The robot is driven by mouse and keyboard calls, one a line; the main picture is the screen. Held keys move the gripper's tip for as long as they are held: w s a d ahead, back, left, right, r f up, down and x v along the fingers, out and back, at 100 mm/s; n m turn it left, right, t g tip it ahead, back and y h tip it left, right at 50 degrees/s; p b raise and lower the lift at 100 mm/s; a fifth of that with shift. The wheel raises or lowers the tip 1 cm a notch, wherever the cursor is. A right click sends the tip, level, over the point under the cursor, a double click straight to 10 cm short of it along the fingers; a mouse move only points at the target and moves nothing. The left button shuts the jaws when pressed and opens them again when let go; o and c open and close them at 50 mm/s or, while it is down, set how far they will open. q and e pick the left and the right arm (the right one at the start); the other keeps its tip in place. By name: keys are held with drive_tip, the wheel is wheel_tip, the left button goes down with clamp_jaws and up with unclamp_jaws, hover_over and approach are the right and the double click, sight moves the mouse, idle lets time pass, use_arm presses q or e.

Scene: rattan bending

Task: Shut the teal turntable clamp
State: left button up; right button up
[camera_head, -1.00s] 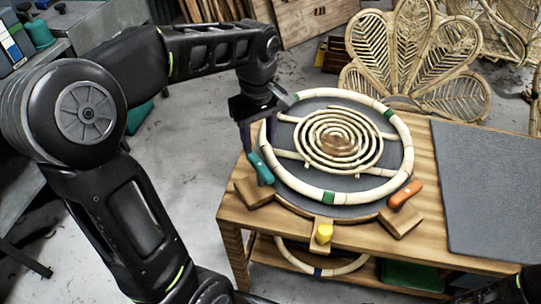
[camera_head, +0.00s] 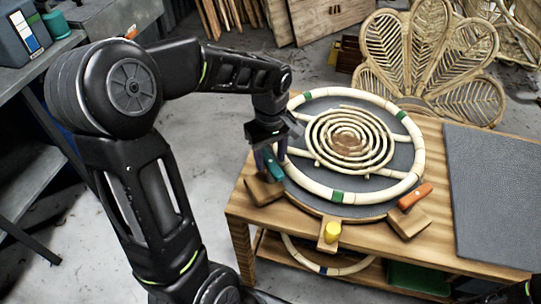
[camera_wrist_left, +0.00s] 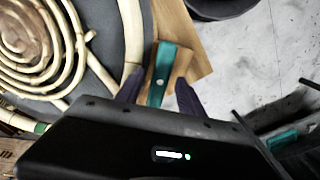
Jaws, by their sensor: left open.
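The teal turntable clamp (camera_head: 273,166) sits on a wooden block at the left edge of the round turntable (camera_head: 345,208). In the left wrist view the teal clamp lever (camera_wrist_left: 162,72) lies between the two dark fingers of my left gripper (camera_wrist_left: 158,88), with small gaps at the sides. In the head view my left gripper (camera_head: 271,155) is over the clamp and partly hides it. It is open. A rattan ring (camera_head: 300,180) with a spiral lies on the turntable. My right gripper cannot be made out.
An orange clamp (camera_head: 415,196) is at the turntable's right and a yellow one (camera_head: 331,232) at its front. A dark mat (camera_head: 495,190) covers the table's right side. A rattan chair back (camera_head: 430,65) stands behind the table.

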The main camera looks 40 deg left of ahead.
use_arm(q)
drive_tip(key=shift+c, duration=0.4)
clamp_jaws()
